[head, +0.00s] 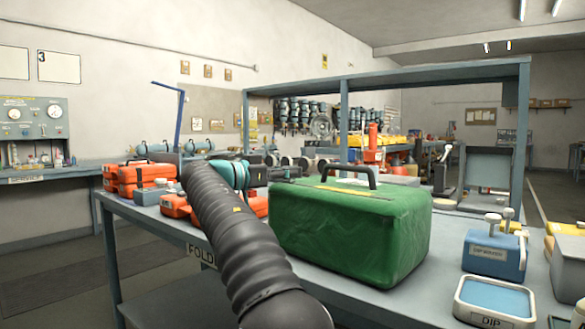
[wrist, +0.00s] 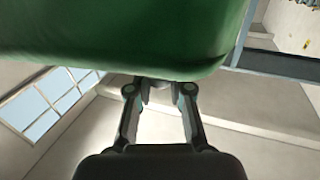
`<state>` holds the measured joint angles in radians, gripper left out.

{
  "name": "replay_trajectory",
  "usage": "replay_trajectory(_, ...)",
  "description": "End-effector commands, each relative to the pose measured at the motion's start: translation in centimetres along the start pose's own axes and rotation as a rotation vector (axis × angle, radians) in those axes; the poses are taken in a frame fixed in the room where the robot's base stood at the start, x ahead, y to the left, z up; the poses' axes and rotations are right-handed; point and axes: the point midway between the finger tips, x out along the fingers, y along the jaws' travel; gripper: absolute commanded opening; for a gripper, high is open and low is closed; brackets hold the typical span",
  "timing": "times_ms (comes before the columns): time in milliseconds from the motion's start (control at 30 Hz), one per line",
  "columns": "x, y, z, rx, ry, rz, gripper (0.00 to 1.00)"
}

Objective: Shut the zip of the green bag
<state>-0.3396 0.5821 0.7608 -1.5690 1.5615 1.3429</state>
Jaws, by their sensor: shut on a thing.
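The green bag (head: 350,228) stands upright on the workbench, with a black handle (head: 347,172) on top and a yellow strip (head: 345,190) along its top face. My gripper (head: 296,172) is at the bag's upper far-left edge, coming in from the left. In the wrist view the bag (wrist: 120,35) fills the top of the picture. My gripper's fingertips (wrist: 159,90) are close together at the bag's edge, shut on a small dark piece there, which looks like the zip pull. The fingers largely hide it. How far the zip is open cannot be told.
Orange cases (head: 140,174) are stacked on the bench left of the bag. A blue device (head: 495,252) and a tray marked DIP (head: 495,297) stand to its right. A shelf frame (head: 400,82) rises behind the bag. Some bare bench (head: 425,290) lies right of the bag.

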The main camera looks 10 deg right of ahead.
Motion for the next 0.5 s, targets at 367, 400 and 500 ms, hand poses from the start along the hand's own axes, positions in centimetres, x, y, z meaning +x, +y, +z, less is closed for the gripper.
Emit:
replay_trajectory(367, -1.4, -0.6, 0.0, 0.0, 0.0, -0.019, 0.0)
replay_trajectory(400, -1.5, -0.6, 0.0, 0.0, 0.0, -0.02, 0.0)
replay_trajectory(500, -1.6, -0.6, 0.0, 0.0, 0.0, -0.021, 0.4)
